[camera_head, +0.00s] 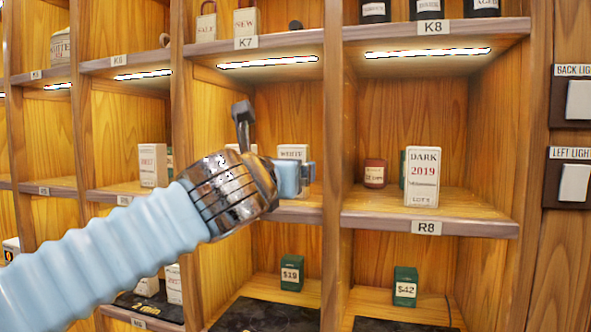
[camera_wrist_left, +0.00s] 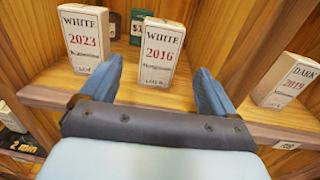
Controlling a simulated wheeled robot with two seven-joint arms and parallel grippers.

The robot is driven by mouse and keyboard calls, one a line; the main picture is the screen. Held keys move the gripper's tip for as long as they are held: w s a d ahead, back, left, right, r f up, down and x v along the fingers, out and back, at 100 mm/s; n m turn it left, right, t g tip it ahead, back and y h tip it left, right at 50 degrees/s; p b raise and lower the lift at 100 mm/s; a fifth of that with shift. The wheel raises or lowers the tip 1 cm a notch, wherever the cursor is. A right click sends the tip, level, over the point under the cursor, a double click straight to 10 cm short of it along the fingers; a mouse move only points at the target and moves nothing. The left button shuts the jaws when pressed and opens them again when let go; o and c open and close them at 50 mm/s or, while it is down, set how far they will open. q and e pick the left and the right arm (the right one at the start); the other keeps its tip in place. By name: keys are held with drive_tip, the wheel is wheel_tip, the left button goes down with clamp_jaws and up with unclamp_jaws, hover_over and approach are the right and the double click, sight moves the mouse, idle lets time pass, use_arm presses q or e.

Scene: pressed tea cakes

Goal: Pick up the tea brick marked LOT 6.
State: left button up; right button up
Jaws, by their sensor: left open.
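My left gripper (camera_head: 277,150) is open in front of the middle shelf. In the left wrist view its two blue fingers (camera_wrist_left: 159,66) point toward a pale box marked WHITE 2016 (camera_wrist_left: 158,52), which stands upright ahead, between the finger directions. Its small lot line looks like LOT 6, but is hard to read. A box marked WHITE 2023 (camera_wrist_left: 85,38) stands to its left, its lot line unclear. A box marked DARK 2019 (camera_wrist_left: 288,82) is at the right; it also shows in the head view (camera_head: 422,177), in the R8 compartment. One WHITE box (camera_head: 293,152) shows partly behind my gripper.
A wooden upright (camera_head: 333,130) separates the gripper's compartment from R8. A red tin (camera_head: 375,174) stands left of the DARK box. Green boxes priced $19 (camera_head: 291,272) and $42 (camera_head: 405,287) stand below. The shelf edge (camera_head: 430,222) is in front.

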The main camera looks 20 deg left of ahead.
sight(302, 151)
use_arm(q)
drive_tip(key=w, duration=0.3)
drive_tip(key=shift+w+a, duration=0.1)
drive_tip(key=shift+w, duration=0.3)
drive_tip(key=w+p, duration=0.1)
drive_tip(key=w, duration=0.4)
drive_tip(key=shift+w+p, duration=0.15)
drive_tip(key=shift+p, duration=0.15)
drive_tip(key=shift+r, duration=0.1)
drive_tip(key=c, duration=1.1)
drive_tip(key=shift+c, duration=0.2)
drive_tip(key=shift+r, duration=0.1)
